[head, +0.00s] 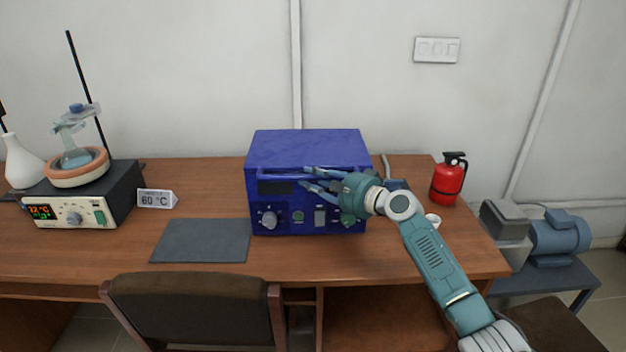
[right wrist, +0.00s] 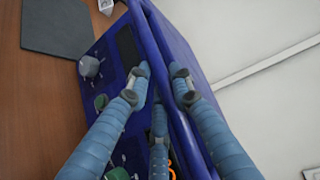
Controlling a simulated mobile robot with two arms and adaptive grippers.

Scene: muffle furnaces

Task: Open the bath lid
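A dark blue box-shaped unit (head: 308,150) stands upright on the wooden table, with knobs, a switch and a dark display on its front. A long blue bar handle (head: 285,177) runs along its upper front edge. The top looks closed. My right gripper (head: 308,179) is at this handle, near its middle. In the right wrist view, the bar (right wrist: 166,90) passes between the fingertips of my right gripper (right wrist: 161,76), with fingers close on both sides. Whether they press on it is not clear. My left gripper is not in view.
A dark mat (head: 200,241) lies left of the unit. A heater with flask (head: 85,195) and a 60 °C sign (head: 157,199) stand farther left. A red extinguisher (head: 449,180) is at the right, and a chair (head: 195,312) in front. The wall is behind.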

